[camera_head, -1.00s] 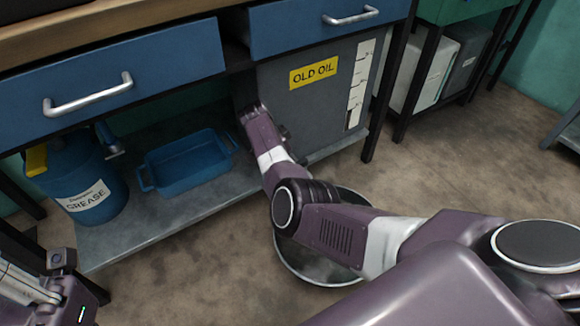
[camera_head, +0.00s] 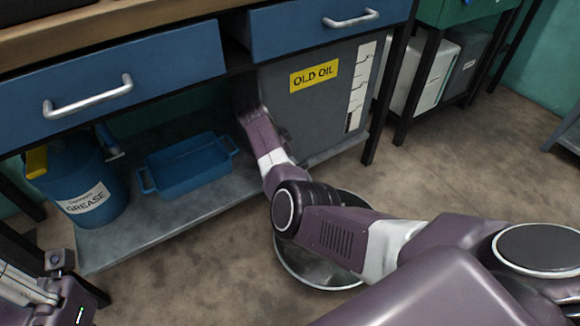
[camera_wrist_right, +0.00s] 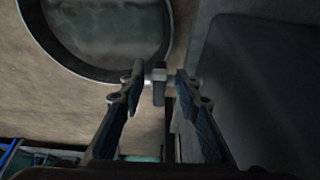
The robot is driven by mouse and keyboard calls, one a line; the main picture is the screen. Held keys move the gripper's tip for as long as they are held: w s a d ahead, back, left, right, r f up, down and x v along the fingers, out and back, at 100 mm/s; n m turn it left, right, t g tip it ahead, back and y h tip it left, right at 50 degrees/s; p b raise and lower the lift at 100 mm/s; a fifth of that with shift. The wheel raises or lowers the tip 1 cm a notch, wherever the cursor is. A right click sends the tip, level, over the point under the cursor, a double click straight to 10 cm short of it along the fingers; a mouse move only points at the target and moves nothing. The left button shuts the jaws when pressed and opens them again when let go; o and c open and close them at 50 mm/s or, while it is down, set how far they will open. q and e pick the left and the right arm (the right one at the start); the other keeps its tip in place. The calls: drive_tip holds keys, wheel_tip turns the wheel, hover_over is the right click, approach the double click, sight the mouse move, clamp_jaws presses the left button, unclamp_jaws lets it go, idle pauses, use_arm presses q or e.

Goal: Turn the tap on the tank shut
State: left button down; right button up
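The tank is a grey box labelled OLD OIL (camera_head: 325,115) under the workbench. It fills the right side of the right wrist view (camera_wrist_right: 265,80). The tap (camera_wrist_right: 159,86) is a small metal piece with a short crossbar, near the tank's side. My right gripper (camera_wrist_right: 161,74) has its fingers apart, one on each side of the tap; I see no clear grip on it. In the head view my right forearm hides the tap. My left gripper (camera_head: 58,275) is partly in view at the bottom left; its fingertips are out of view.
A round metal pan (camera_head: 300,270) lies on the floor below, also in the right wrist view (camera_wrist_right: 75,70). On the low shelf (camera_head: 150,222) stand a blue tray (camera_head: 188,178) and a blue grease can (camera_head: 75,180). Drawers (camera_head: 110,85) hang above.

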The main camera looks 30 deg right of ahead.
drive_tip(key=v, duration=0.7)
drive_tip(key=shift+r, duration=0.25)
drive_tip(key=shift+a, duration=0.1)
